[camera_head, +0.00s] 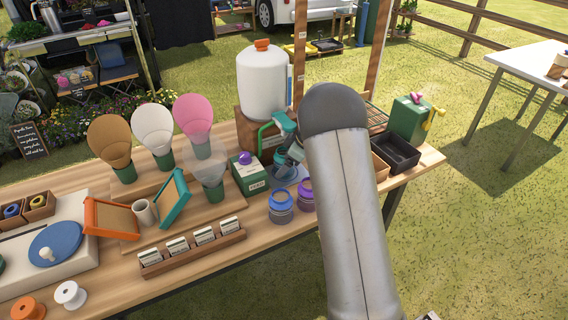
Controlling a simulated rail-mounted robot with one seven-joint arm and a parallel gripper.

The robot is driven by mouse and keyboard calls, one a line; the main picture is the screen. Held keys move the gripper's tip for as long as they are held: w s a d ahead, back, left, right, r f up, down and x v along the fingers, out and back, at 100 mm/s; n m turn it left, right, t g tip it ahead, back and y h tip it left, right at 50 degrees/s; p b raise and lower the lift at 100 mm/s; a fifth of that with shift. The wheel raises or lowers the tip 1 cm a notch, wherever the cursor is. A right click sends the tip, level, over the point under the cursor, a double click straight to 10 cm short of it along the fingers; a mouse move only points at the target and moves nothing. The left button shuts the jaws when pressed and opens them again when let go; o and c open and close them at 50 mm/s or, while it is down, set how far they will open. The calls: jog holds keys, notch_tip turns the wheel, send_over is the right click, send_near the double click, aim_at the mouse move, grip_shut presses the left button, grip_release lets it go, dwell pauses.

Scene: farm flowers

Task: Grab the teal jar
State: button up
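My arm's large grey link covers the right middle of the head view. In front stand a clear jar with a blue lid (281,208) and one with a purple lid (305,193), partly behind my arm.
A green-and-white box with a purple knob (249,174) stands close on the left. A white tank with an orange cap (263,82) stands behind. A black tray (398,153) and green can (409,118) are right. A wooden label rack (192,250) is front left.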

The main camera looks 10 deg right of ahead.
jog(key=c, duration=1.3)
